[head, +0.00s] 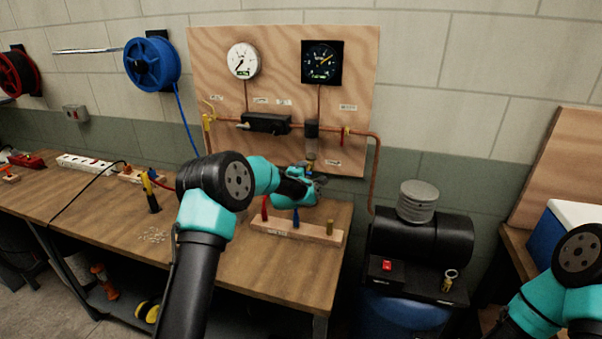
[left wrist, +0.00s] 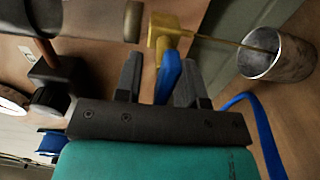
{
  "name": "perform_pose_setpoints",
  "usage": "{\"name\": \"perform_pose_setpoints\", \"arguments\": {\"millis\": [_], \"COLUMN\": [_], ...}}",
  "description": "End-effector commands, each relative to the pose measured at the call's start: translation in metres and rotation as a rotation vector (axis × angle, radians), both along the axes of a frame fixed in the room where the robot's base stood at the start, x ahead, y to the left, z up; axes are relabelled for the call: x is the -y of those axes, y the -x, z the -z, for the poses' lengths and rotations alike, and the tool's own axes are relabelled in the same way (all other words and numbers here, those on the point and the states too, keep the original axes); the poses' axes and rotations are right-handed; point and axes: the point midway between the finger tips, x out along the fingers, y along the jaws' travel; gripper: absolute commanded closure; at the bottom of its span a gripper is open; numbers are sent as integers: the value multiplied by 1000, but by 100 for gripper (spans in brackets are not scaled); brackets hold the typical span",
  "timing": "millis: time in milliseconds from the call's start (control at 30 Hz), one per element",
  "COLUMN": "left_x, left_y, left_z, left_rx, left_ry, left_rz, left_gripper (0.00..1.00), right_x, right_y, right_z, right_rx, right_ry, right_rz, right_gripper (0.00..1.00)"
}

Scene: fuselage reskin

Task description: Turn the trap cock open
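The trap cock is a brass body (left wrist: 165,32) with a blue lever (left wrist: 168,78), seen at close range in the left wrist view. My left gripper (left wrist: 160,72) is open, with its two black fingers on either side of the blue lever. A gap shows at the left finger; I cannot tell whether the right finger touches the lever. In the head view my left gripper (head: 309,181) is at the lower part of the panel, below the grey trap bowl (head: 311,144), and mostly hides the cock. My right arm shows at the lower right, its gripper out of frame.
A metal cup (left wrist: 277,54) sits close beside the cock, with a thin brass tube reaching into it. A wooden block (head: 296,232) with coloured pegs stands on the bench below my left arm. Copper piping (head: 374,170) and two gauges are on the plywood panel (head: 280,70).

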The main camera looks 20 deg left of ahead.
Motion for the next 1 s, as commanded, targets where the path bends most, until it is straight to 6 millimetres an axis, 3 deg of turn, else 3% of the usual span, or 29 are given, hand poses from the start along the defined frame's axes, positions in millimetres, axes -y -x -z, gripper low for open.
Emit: {"name": "perform_pose_setpoints", "arguments": {"millis": [367, 1000], "left_x": [0, 0], "left_y": [23, 124], "left_z": [0, 0], "left_rx": [-1, -1], "left_ry": [0, 0], "left_rz": [0, 0], "left_gripper": [64, 64], "right_x": [0, 0], "right_y": [0, 0], "right_z": [0, 0], "right_rx": [0, 0], "right_ry": [0, 0], "right_rz": [0, 0], "right_gripper": [100, 100]}}
